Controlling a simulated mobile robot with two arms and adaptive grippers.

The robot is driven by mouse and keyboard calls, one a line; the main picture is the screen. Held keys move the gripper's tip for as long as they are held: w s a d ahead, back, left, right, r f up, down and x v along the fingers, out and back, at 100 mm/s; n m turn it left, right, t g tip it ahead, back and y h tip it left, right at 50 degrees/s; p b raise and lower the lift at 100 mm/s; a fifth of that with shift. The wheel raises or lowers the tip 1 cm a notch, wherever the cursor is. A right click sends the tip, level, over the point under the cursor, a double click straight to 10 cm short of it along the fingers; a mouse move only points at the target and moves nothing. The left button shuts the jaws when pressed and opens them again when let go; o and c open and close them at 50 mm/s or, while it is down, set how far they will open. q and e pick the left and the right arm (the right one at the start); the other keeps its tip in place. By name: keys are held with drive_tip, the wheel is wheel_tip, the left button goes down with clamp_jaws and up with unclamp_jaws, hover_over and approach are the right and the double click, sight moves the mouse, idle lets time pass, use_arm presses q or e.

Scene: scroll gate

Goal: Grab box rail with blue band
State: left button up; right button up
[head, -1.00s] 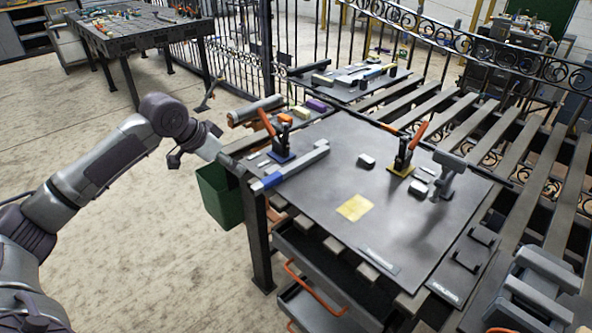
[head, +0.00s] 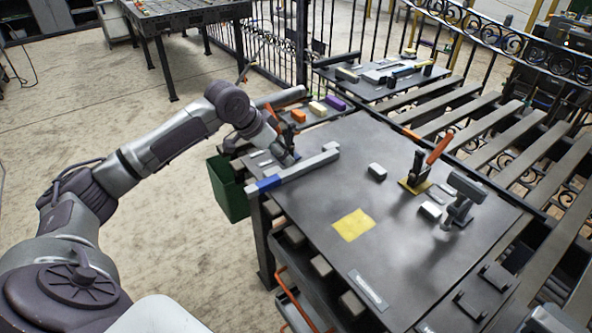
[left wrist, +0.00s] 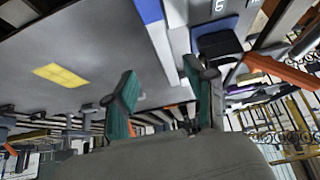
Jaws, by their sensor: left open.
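The box rail (head: 306,165), a long grey bar with a blue band (head: 268,183) near its near-left end, lies along the left edge of the dark worktable. It also shows in the left wrist view (left wrist: 172,50), with the blue band (left wrist: 149,10) at the top. My left gripper (head: 287,157) is just behind the rail in the head view. In the left wrist view its green-padded fingers (left wrist: 160,80) are spread, and the rail appears between them, closer to the right finger. Contact cannot be told. My right gripper is not in view.
An orange-handled clamp (head: 430,165) stands on a yellow base, with a grey upright tool (head: 461,198) nearby. A yellow square (head: 353,224) marks the tabletop (head: 330,205), which is mostly clear around it. A green bin (head: 228,190) hangs at the left edge.

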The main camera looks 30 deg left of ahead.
sight(294, 169)
use_arm(q)
drive_tip(key=x, duration=0.2)
drive_tip(key=shift+w+d+f, duration=0.15)
drive_tip(key=shift+w+f, duration=0.1)
drive_tip(key=shift+w, duration=0.05)
drive_tip(key=shift+w+f, duration=0.25)
drive_tip(key=shift+f, duration=0.2)
drive_tip(key=x, duration=0.4)
drive_tip(key=shift+f+p, duration=0.4)
drive_tip(key=shift+f, duration=0.05)
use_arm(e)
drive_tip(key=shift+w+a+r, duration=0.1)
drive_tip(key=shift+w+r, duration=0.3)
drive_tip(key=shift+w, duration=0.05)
use_arm(q)
drive_tip(key=shift+c, duration=1)
clamp_jaws()
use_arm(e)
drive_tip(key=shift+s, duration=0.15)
use_arm(q)
drive_tip(key=shift+r, duration=0.1)
